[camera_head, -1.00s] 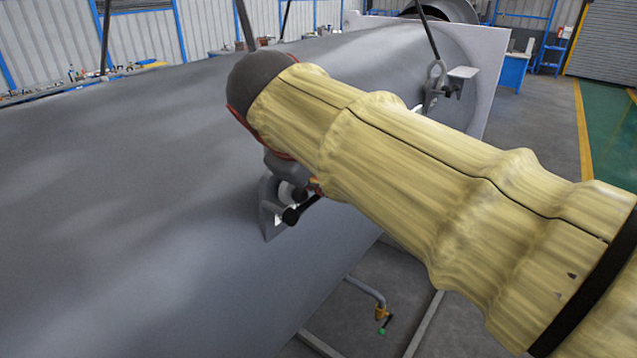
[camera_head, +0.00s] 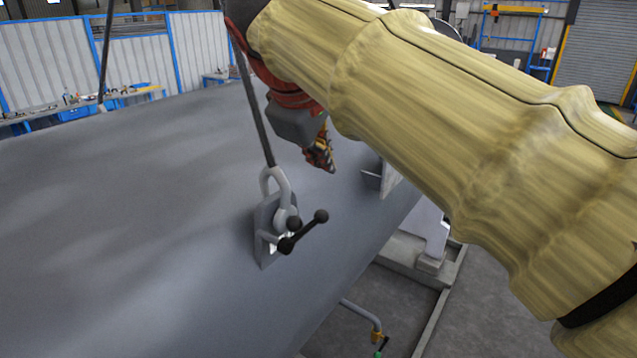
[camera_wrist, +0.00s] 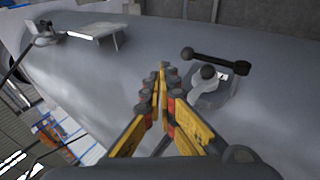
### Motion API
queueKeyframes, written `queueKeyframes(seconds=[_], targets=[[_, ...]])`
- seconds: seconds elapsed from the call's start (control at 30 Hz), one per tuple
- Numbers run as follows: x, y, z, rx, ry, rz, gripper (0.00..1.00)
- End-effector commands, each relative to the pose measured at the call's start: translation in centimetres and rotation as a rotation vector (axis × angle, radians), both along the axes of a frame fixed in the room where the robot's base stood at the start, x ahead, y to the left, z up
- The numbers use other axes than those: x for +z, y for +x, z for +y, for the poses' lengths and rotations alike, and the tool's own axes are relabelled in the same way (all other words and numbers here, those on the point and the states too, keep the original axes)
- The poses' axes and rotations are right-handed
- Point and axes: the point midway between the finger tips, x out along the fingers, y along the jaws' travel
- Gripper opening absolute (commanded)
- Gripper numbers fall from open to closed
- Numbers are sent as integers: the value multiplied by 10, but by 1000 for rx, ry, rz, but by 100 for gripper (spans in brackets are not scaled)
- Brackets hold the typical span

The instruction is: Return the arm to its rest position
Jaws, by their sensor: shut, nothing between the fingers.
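My arm, in a tan cover, reaches from the right edge across the upper part of the head view. My gripper (camera_head: 322,160) hangs below its end, shut and empty, above and to the right of a shackle. It also shows in the wrist view (camera_wrist: 163,75), its yellow and black fingers together at the tips. The shackle (camera_head: 279,183), with a black-knobbed T-handle (camera_head: 303,232), sits on a lug plate on the grey shell (camera_head: 120,220). In the wrist view the T-handle (camera_wrist: 218,62) lies right of the fingers, apart from them.
A dark sling (camera_head: 253,110) rises from the shackle, close to the left of my wrist. A second lug with a bracket (camera_head: 375,180) stands on the shell behind the gripper. Workbenches (camera_head: 75,112) line the back wall. Floor (camera_head: 500,300) shows at the lower right.

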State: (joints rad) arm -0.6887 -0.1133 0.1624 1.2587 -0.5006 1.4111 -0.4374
Motion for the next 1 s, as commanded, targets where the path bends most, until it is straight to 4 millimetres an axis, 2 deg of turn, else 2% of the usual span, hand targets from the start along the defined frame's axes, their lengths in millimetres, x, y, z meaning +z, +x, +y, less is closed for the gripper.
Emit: queueKeyframes(seconds=[0.1, 0.23, 0.53, 0.63, 0.77, 1.0], targets=[[12, -1, -2, 0, 0, 0, 0], [16, -2, -3, 0, 0, 1, 0], [17, -2, -3, 0, 0, 1, 0], [9, -3, -8, -8, 7, 3, 0], [-26, -9, -30, -50, 40, 13, 0], [-135, -36, -93, -192, 160, 46, 0]])
